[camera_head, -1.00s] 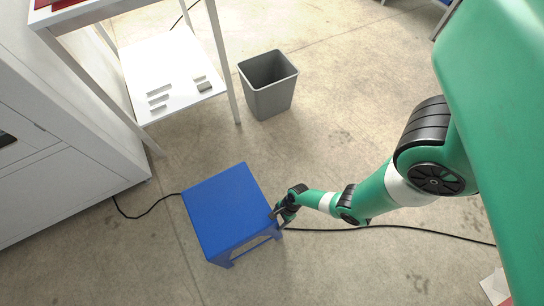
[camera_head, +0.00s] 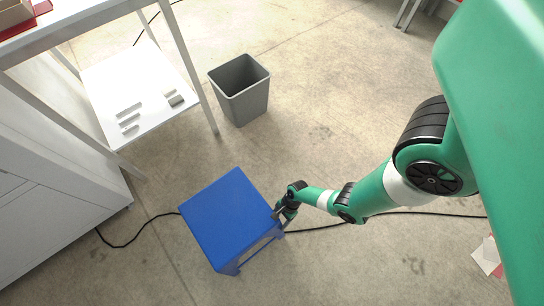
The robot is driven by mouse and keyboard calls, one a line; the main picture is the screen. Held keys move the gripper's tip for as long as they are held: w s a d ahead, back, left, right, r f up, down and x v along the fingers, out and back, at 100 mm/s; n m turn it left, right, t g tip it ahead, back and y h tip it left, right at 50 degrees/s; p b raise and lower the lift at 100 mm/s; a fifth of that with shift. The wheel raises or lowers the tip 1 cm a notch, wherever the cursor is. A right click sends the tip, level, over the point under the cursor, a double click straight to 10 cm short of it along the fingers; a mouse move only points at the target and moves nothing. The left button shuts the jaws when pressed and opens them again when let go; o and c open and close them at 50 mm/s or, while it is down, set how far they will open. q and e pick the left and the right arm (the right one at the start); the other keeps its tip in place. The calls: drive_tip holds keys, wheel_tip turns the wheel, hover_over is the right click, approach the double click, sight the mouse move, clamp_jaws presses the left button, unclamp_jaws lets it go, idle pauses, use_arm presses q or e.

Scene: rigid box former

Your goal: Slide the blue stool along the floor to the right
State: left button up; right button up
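The blue stool (camera_head: 230,220) stands upright on the floor in the lower middle of the head view, its flat square top facing up. Its legs show only in part below the near right side. My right gripper (camera_head: 278,213) is at the right edge of the seat, with a dark finger lying over the rim. It looks shut on that edge, though the lower finger is mostly hidden. My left gripper is not in view.
A grey bin (camera_head: 241,91) stands behind the stool. A white shelf table (camera_head: 145,85) and a white cabinet (camera_head: 60,215) are at the left. A black cable (camera_head: 345,221) runs along the floor beside the stool on both sides. Open floor lies to the right, with papers (camera_head: 487,256) near the edge.

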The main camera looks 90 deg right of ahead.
drive_tip(key=o, duration=0.5)
drive_tip(key=shift+s+d, duration=0.1)
drive_tip(key=shift+s, duration=0.05)
drive_tip(key=p+v, duration=1)
drive_tip(key=v, duration=0.1)
drive_tip(key=shift+r+p, duration=0.3)
drive_tip(key=shift+p, duration=0.05)
drive_tip(key=shift+s, duration=0.1)
